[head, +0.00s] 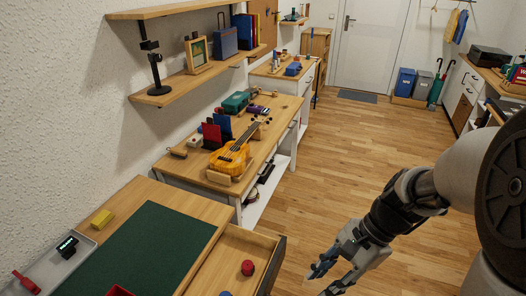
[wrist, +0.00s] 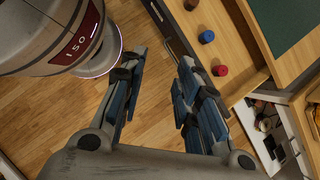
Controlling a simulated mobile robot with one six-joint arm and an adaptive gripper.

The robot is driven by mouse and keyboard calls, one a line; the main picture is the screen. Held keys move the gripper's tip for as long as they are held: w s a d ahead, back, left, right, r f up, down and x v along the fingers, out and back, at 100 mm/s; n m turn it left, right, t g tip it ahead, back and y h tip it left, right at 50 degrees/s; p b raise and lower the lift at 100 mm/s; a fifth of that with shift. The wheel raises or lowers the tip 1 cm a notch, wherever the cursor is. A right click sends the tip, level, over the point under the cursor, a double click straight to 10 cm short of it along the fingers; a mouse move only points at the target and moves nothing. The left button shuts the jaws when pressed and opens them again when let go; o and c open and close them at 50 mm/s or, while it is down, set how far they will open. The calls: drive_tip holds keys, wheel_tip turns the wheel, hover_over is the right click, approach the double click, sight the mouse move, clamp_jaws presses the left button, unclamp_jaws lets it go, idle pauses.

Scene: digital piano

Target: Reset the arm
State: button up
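My gripper (head: 326,270) hangs over the wooden floor at the lower right of the head view, to the right of the open drawer. In the wrist view my gripper (wrist: 156,72) has its two blue-grey fingers spread apart, with only bare floor between them. It touches nothing that I can see. My arm reaches in from the right edge of the head view, bent at the wrist.
An open drawer (head: 279,262) juts from the near desk and holds a red piece (head: 248,268) and a blue piece (wrist: 206,37). A green mat (head: 150,250) covers the desk top. A ukulele (head: 235,157) lies on the bench behind. The floor (head: 375,150) is clear.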

drive_tip(key=s+r+n+t+h, duration=0.5)
drive_tip(key=s+r+n, duration=0.4)
drive_tip(key=r+n, duration=0.3)
drive_tip(key=shift+d+n+t+h, duration=0.25)
drive_tip(key=shift+n+t+h, duration=0.05)
drive_tip(key=shift+n+t, duration=0.4)
drive_tip(key=shift+w, duration=0.1)
